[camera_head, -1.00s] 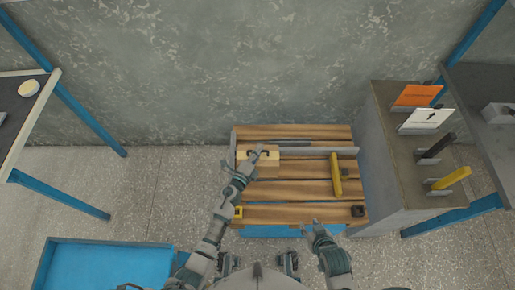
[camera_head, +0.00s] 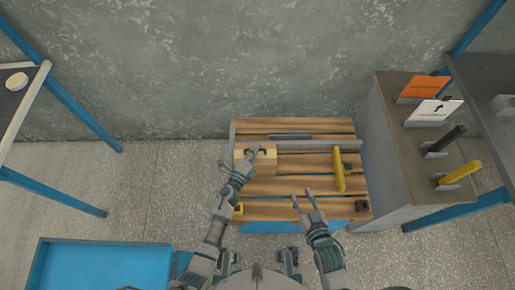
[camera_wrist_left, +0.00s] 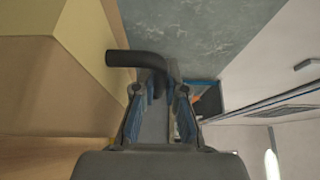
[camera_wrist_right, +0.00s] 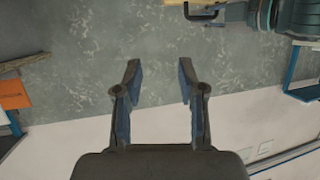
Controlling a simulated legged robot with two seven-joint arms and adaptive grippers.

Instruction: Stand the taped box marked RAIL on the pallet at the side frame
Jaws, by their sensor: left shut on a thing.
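The tan box (camera_head: 268,170) with a paler strip is at the left part of the wooden pallet (camera_head: 290,211). I cannot read any marking on it. It has a black handle (camera_wrist_left: 135,58). My left gripper (camera_head: 255,152) is shut on this handle, also in the left wrist view (camera_wrist_left: 160,90). I cannot tell whether the box touches the boards. Grey bars run along the pallet's left edge (camera_head: 232,135) and across its back (camera_head: 325,145). My right gripper (camera_head: 303,194) is open and empty over the pallet's front, and it shows empty in the right wrist view (camera_wrist_right: 158,80).
A yellow-handled tool (camera_head: 339,170) lies on the pallet's right. A small yellow item (camera_head: 239,208) and a dark item (camera_head: 361,206) sit at its front corners. A grey bench (camera_head: 400,165) with signs stands right. A blue tray (camera_head: 100,265) is front left.

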